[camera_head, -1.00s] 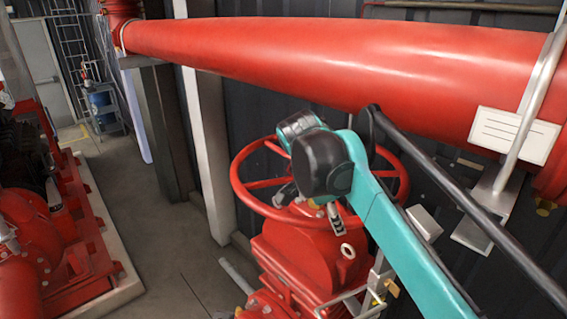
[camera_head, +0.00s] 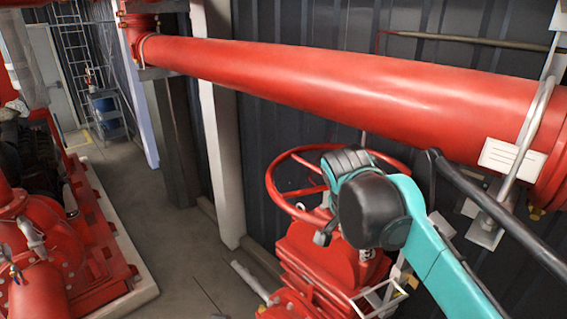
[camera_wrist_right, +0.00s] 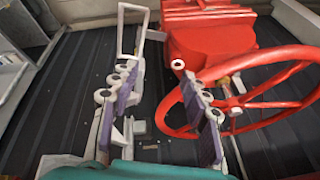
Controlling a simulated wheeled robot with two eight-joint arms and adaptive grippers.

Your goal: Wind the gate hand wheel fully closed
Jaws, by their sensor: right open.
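The red gate hand wheel (camera_head: 271,188) sits on top of a red valve body (camera_head: 318,262) in the head view. My right forearm and black wrist cover the wheel's near right part. In the right wrist view my right gripper (camera_wrist_right: 158,78) is open, with its two purple-and-grey fingers spread apart. The wheel (camera_wrist_right: 275,65) is on the right there, and the right finger overlaps the left part of its rim. I cannot tell whether the finger touches the rim. Nothing shows held between the fingers. My left gripper is not in view.
A large red pipe (camera_head: 330,80) runs across above the wheel, with a white label (camera_head: 512,158) at right. A pale post (camera_head: 222,150) and dark corrugated wall stand behind. Red pump machinery (camera_head: 75,240) is at left, with clear floor (camera_head: 175,235) between.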

